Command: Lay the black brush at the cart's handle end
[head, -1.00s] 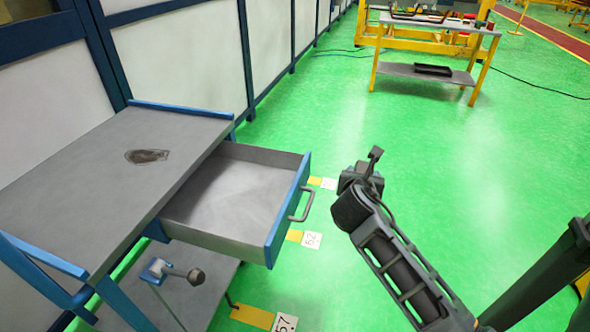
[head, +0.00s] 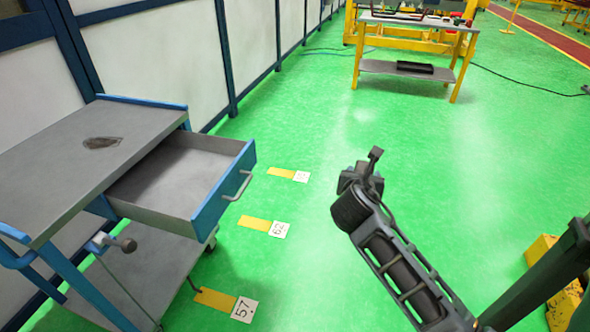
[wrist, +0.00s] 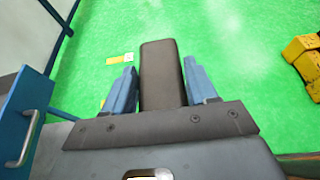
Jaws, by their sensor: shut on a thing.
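My gripper (wrist: 160,92) is shut on the black brush (wrist: 160,70), a long dark block that sticks out between the two blue fingers in the wrist view. In the head view my gripper (head: 361,177) is held out over the green floor, to the right of the cart and apart from it. The small dark piece at its tip is too small to make out there. The blue and grey cart (head: 45,160) stands at the left. A blue bar (head: 14,258) is at its near left end. Its top is bare except for a dark patch (head: 102,142).
The cart's drawer (head: 180,175) is pulled out toward the floor, and looks empty. A lower shelf (head: 125,270) lies below. Yellow floor markers (head: 255,223) lie beside the cart. A yellow-legged table (head: 410,70) stands at the back. A yellow object (head: 542,250) is at right.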

